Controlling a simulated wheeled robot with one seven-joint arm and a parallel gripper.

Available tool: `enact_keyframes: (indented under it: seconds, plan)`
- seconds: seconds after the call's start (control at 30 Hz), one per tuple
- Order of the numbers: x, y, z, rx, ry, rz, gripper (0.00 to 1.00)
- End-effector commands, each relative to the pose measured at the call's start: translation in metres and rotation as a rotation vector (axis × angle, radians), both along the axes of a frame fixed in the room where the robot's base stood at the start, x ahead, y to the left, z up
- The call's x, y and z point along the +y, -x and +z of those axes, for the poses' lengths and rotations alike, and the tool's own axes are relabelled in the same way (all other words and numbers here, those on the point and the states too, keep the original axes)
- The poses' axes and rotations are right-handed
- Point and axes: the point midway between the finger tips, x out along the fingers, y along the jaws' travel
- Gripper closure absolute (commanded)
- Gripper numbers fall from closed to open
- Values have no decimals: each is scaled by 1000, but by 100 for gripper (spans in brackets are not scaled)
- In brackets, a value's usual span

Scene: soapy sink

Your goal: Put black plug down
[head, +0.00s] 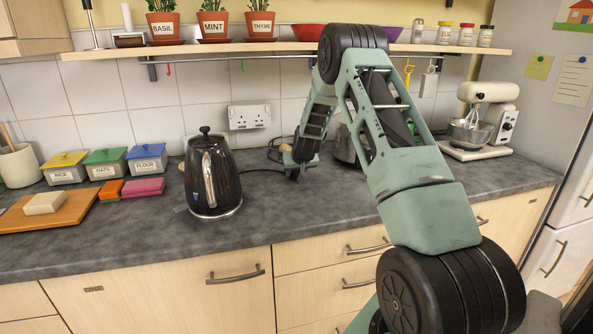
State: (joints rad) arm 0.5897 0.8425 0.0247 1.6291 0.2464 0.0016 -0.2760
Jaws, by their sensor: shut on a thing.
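The black plug (293,174) is at my gripper (296,165), near the back of the worktop and right of the kettle. A black cord runs from the plug left to the black kettle (214,177). My gripper is shut on the plug and points downward. The jaws are small in the head view and partly hidden. I cannot tell whether the plug touches the worktop. A white double wall socket (250,117) is on the tiles up and to the left of my gripper.
The grey worktop (290,215) is clear in front of my gripper. A metal object (344,147) behind my arm is partly hidden. A cream mixer (489,112) stands at right. Labelled tins (105,164) stand at left. A shelf (230,48) with pots runs above.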

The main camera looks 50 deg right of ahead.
Motion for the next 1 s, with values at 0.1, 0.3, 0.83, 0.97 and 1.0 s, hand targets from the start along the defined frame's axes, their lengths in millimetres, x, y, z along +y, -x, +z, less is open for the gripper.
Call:
enact_keyframes:
  seconds: [0.1, 0.3, 0.83, 0.97, 1.0]
  plan:
    - [0, 0, 1, -2, 1, 0, 83]
    - [0, 0, -3, -1, 1, 0, 55]
    - [3, 5, 9, -2, 1, 0, 39]
    - [10, 17, 27, -3, 3, 0, 39]
    - [13, 21, 34, -3, 3, 0, 39]
